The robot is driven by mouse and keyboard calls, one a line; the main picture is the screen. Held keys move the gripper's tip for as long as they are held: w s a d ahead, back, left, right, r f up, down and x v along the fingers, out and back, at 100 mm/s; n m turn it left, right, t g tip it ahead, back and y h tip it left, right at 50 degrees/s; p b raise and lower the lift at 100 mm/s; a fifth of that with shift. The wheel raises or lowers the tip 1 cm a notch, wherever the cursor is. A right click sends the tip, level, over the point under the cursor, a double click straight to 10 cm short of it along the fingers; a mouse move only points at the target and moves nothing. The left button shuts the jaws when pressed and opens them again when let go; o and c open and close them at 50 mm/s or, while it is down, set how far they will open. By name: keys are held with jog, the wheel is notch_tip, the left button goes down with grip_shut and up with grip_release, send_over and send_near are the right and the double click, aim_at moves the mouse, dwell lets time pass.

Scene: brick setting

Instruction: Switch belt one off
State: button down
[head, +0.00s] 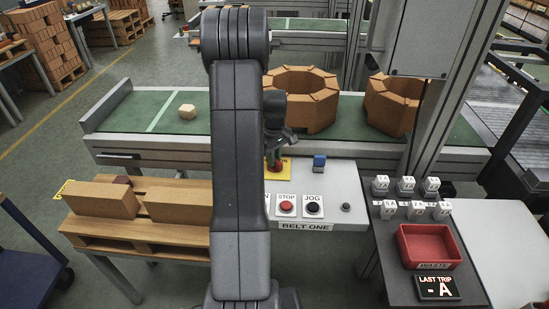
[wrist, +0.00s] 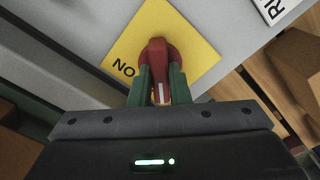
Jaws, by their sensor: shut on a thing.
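The belt one switch is a red rotary knob (wrist: 157,52) on a yellow plate (wrist: 190,28). In the wrist view, letters reading "NO" show on the plate left of the knob, and a white mark shows on the knob's handle between the fingers. My gripper (wrist: 161,80) has its green fingers on both sides of the handle, shut on it. In the head view my gripper (head: 275,143) is over the yellow plate (head: 286,164), and my arm and gripper hide most of the knob. The grey panel (head: 345,190) bears the label "BELT ONE" (head: 305,227).
The panel also has a red STOP button (head: 287,206), a black JOG button (head: 313,207) and a blue part (head: 319,161). A red tray (head: 430,247) stands at right.

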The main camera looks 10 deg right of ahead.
jog(key=c, duration=1.4)
grip_release()
jog(key=shift+o, duration=0.2)
notch_tip(320, 180, up, 14)
jog(key=shift+b, duration=0.3)
jog(key=shift+f, duration=0.15)
notch_tip(320, 180, down, 14)
jog(key=shift+r+p, duration=0.1)
jog(key=shift+p, duration=0.2)
jog(key=shift+r, duration=0.15)
